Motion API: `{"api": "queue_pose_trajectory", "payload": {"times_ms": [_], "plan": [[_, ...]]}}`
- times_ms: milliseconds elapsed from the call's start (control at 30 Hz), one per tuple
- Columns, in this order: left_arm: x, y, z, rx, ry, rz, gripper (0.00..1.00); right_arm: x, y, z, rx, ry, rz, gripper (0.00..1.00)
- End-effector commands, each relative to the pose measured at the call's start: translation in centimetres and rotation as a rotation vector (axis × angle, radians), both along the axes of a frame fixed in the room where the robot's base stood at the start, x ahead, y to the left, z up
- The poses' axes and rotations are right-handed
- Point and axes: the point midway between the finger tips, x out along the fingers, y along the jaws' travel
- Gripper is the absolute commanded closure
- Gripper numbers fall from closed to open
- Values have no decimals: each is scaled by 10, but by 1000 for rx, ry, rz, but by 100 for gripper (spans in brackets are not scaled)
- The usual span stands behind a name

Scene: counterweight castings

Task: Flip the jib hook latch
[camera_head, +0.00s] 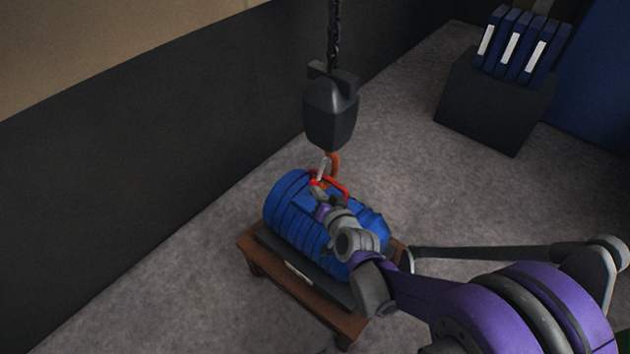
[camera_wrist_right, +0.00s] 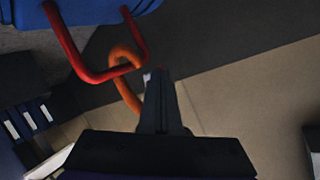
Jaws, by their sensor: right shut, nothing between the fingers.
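The orange jib hook (camera_head: 334,163) hangs below a dark hook block on a chain. A pale grey strip, which looks like its latch (camera_head: 322,168), slants along the hook's left side. A red bail (camera_head: 337,187) rises from the blue ribbed casting (camera_head: 285,205). In the right wrist view the orange hook (camera_wrist_right: 121,58) crosses the red bail (camera_wrist_right: 95,77) and seems to pass through it. My right gripper (camera_head: 318,190) is shut and empty, its tips (camera_wrist_right: 160,75) close beside the hook. Contact with the latch cannot be told; the fingers partly hide that area. My left gripper is not in view.
The hook block (camera_head: 331,113) hangs on its chain (camera_head: 334,40) above the casting. The casting rests on a dark cradle on a low wooden stand (camera_head: 315,315). A dark box (camera_head: 490,105) with blue binders stands at the back right. The carpet between is clear.

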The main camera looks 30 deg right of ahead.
Motion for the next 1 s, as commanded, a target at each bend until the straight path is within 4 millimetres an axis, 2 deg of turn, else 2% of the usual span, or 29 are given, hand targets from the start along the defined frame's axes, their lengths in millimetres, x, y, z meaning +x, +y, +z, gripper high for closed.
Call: {"api": "queue_pose_trajectory", "payload": {"times_ms": [667,1000], "plan": [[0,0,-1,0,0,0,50,0,0,-2,0,1,1,100],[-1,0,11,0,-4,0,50,0,0,12,-2,0,1,100]]}}
